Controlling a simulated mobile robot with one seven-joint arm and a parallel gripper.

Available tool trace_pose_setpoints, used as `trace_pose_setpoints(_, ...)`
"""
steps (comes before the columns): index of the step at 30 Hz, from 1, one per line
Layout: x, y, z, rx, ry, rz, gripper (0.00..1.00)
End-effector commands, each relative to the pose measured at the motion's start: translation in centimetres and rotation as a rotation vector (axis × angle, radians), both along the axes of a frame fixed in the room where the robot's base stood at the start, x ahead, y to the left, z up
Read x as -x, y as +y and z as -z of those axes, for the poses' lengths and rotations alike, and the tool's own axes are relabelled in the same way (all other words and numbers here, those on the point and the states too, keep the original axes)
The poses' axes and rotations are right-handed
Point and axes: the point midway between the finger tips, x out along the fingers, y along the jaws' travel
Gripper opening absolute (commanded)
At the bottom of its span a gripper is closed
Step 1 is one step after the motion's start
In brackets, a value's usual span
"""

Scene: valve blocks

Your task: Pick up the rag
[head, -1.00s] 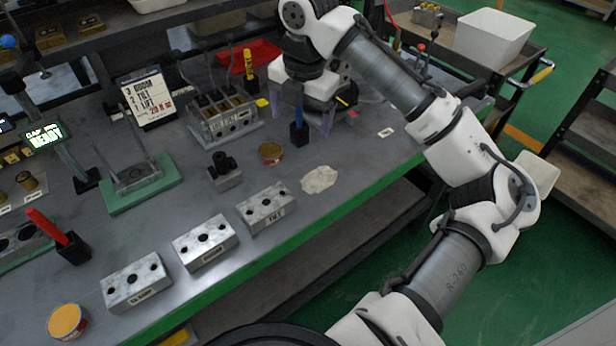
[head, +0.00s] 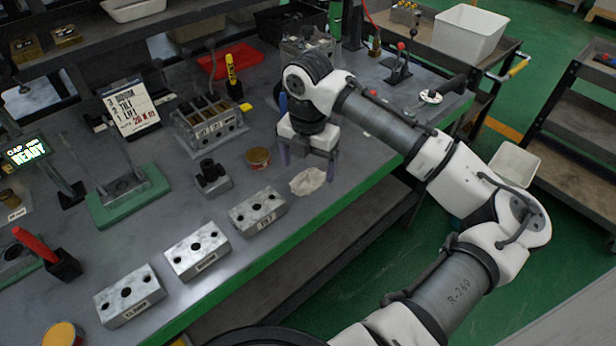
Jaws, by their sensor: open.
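The rag (head: 307,181) is a crumpled cream cloth lying flat on the grey bench top, near its green front edge. My gripper (head: 307,163) points down just behind the rag, its two fingers spread apart with nothing seen between them. One finger is at the rag's far left and the other is near its right end. I cannot tell whether the fingertips touch the bench or the rag.
Steel blocks (head: 258,211) stand in a row left of the rag along the front edge. A slotted valve block (head: 212,125) stands behind. Bench right of the rag is clear.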

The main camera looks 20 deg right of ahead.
Motion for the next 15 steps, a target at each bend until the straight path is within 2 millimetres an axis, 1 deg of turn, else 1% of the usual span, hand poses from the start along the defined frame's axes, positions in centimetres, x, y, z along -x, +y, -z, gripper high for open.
trace_pose_setpoints(3,0.0,0.0,1.7,0.001,0.002,0.001,0.84)
trace_pose_setpoints(6,0.0,0.0,2.8,0.000,0.001,0.001,0.84)
trace_pose_setpoints(9,0.0,0.0,3.3,0.000,0.001,0.001,0.84)
trace_pose_setpoints(14,0.0,0.0,3.3,0.000,0.000,0.001,0.84)
trace_pose_setpoints(15,0.0,0.0,3.3,0.000,0.000,0.001,0.83)
